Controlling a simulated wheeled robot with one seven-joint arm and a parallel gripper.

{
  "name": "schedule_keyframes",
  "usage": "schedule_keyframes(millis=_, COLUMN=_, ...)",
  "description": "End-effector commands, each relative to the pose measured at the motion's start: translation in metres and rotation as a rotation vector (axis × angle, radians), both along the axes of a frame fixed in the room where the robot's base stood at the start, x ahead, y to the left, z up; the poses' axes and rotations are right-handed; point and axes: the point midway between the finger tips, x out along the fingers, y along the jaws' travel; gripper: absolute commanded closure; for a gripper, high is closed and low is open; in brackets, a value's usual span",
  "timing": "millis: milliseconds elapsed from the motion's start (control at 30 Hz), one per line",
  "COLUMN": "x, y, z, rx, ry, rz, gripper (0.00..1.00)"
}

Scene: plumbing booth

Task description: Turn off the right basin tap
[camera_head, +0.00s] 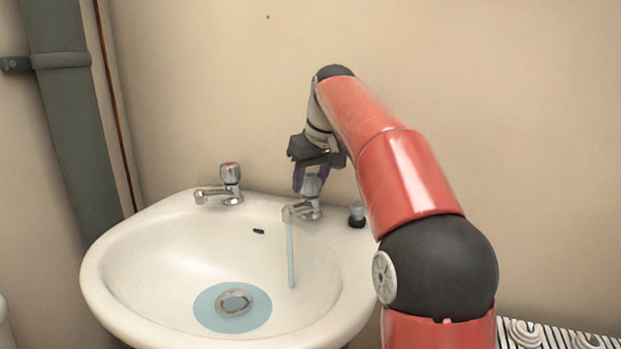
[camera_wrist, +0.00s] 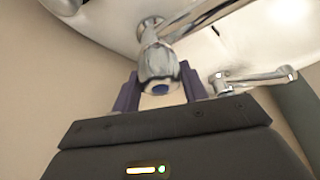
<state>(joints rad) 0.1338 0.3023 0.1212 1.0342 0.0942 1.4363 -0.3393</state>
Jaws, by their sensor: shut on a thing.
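The right basin tap (camera_head: 303,211) is chrome and stands on the back rim of the white basin (camera_head: 100,275). A thin stream of water (camera_head: 291,255) falls from its spout. My gripper (camera_head: 311,180) comes down from above and is shut on the tap's handle, with one purple finger on each side. In the wrist view, the tap's faceted handle (camera_wrist: 158,66) with a blue cap sits between the fingers of my gripper (camera_wrist: 159,78). The handle is partly hidden by the fingers in the head view.
The left tap (camera_head: 231,184), with a red cap, stands apart on the rim; it also shows in the wrist view (camera_wrist: 250,80). A small black-based plug (camera_head: 357,214) sits right of the right tap. Shallow water (camera_head: 205,308) surrounds the drain (camera_head: 233,303). The wall is close behind.

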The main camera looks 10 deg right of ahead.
Motion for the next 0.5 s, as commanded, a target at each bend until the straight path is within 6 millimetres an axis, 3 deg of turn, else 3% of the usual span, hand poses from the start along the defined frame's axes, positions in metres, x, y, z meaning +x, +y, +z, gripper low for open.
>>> schedule_keyframes(millis=500, x=-0.0004, y=0.0009, z=0.0003, rx=-0.001, ry=0.001, rz=-0.117, gripper=0.8)
